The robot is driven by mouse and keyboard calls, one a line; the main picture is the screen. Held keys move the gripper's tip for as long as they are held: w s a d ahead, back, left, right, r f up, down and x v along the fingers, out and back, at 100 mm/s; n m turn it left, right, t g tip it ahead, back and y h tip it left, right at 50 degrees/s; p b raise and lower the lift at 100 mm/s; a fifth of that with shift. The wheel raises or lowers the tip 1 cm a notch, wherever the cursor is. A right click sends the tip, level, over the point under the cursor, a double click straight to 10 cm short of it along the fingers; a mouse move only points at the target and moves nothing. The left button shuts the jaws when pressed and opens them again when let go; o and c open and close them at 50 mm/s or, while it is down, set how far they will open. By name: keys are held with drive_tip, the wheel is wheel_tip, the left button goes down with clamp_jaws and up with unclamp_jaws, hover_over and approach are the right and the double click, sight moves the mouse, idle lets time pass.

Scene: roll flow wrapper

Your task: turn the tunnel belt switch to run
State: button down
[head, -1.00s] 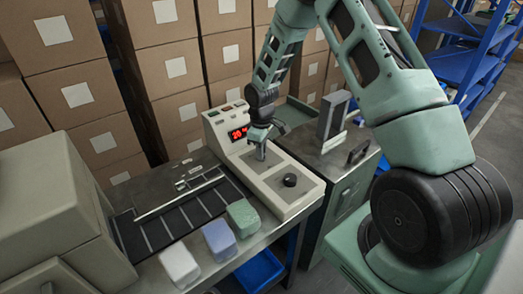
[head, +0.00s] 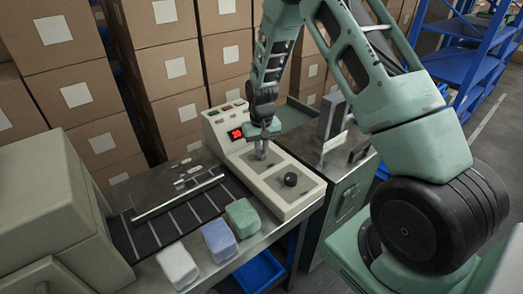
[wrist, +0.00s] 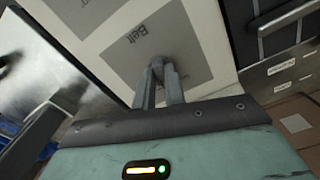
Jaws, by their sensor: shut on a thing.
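The control box (head: 228,145) is a cream panel with a red lit display (head: 236,134) and several small buttons at its far end. The belt switch (wrist: 157,62) is a grey knob on a grey plate labelled "Belt" in the wrist view. My gripper (wrist: 159,76) is shut on this knob, its two fingers on either side. In the head view my gripper (head: 261,152) hides most of the switch, so its setting cannot be read.
A dark belt (head: 175,218) with slats lies left of the panel. White (head: 178,267), blue (head: 219,240) and green (head: 243,217) blocks stand along its near side. A metal cabinet (head: 345,190) stands right of the panel, and stacked cartons (head: 165,70) stand behind.

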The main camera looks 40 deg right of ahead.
drive_tip(key=shift+m, duration=1.1)
drive_tip(key=c, duration=1.5)
unclamp_jaws()
drive_tip(key=shift+o, duration=0.2)
wheel_tip(320, 180, up, 18)
drive_tip(key=b, duration=0.2)
drive_tip(key=shift+f, duration=0.25)
